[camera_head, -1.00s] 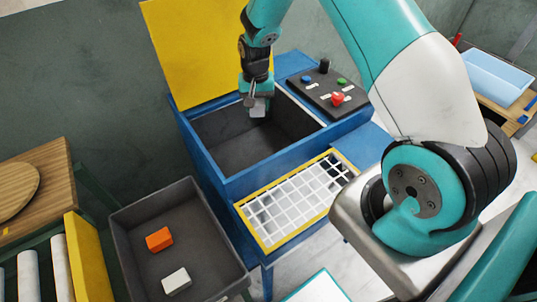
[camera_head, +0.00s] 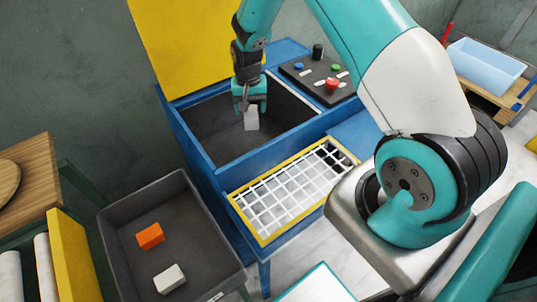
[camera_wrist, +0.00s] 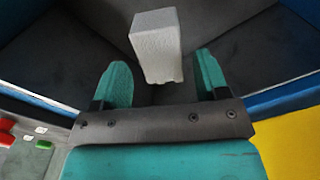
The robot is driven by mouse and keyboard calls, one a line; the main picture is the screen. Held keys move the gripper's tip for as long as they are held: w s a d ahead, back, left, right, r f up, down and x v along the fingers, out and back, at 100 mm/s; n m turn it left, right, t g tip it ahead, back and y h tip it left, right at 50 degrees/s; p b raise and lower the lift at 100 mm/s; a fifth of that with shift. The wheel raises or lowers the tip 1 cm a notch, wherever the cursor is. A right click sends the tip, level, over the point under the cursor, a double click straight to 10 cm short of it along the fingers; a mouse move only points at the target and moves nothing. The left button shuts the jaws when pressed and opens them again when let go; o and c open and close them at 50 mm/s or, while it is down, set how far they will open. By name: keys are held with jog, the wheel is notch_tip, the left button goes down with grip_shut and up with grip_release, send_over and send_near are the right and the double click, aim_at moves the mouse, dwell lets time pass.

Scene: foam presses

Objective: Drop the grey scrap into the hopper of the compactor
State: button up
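The grey scrap (camera_head: 251,119), a pale block, is inside the hopper opening just below my gripper (camera_head: 250,105). In the wrist view the scrap (camera_wrist: 156,45) shows between and beyond the fingertips, with a gap on each side. My gripper (camera_wrist: 160,62) is open and points down into the hopper. The compactor (camera_head: 207,165) is a blue box with a dark grey hopper (camera_head: 215,132) inside. Its yellow lid (camera_head: 185,45) stands open behind. The scrap appears to be in the air, clear of the hopper floor.
A black panel with a red button (camera_head: 332,84) and other buttons sits right of the hopper. A white grid in a yellow frame (camera_head: 268,238) is in front. A grey bin (camera_head: 125,210) holds an orange block (camera_head: 150,236) and a whitish block (camera_head: 170,278).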

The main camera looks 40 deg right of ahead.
jog(key=shift+o, duration=0.4)
jog(key=shift+r, duration=0.1)
jog(key=shift+r, duration=0.25)
notch_tip(320, 180, up, 17)
jog(key=b, duration=0.3)
jog(key=shift+b, duration=0.3)
jog(key=shift+f, duration=0.15)
